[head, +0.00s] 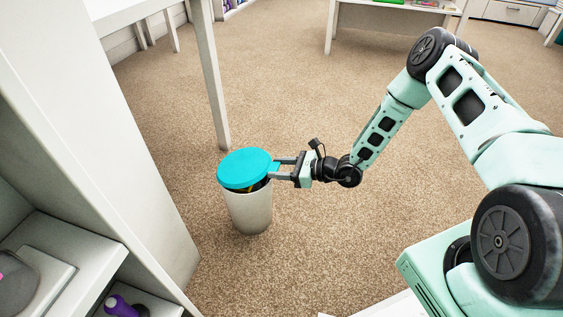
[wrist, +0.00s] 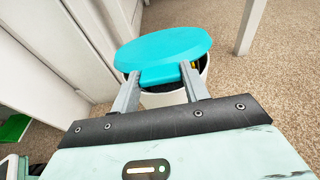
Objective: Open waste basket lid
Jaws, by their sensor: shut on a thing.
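The waste basket (head: 248,210) is a white round bin standing on the carpet, left of centre in the head view. Its turquoise lid (head: 245,168) sits slightly raised and tilted, with a dark gap and some yellow contents showing under the edge nearest my gripper. My gripper (head: 276,167) reaches in from the right and is shut on the lid's tab. In the wrist view the lid (wrist: 165,47) lies straight ahead, and the two fingers of my gripper (wrist: 162,82) flank its tab. The white basket rim (wrist: 168,98) shows below it.
A white shelf unit (head: 100,150) stands close on the left of the basket. A white table leg (head: 210,80) rises just behind it. Another white table (head: 390,18) is at the back. The carpet (head: 290,90) is clear behind and to the right.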

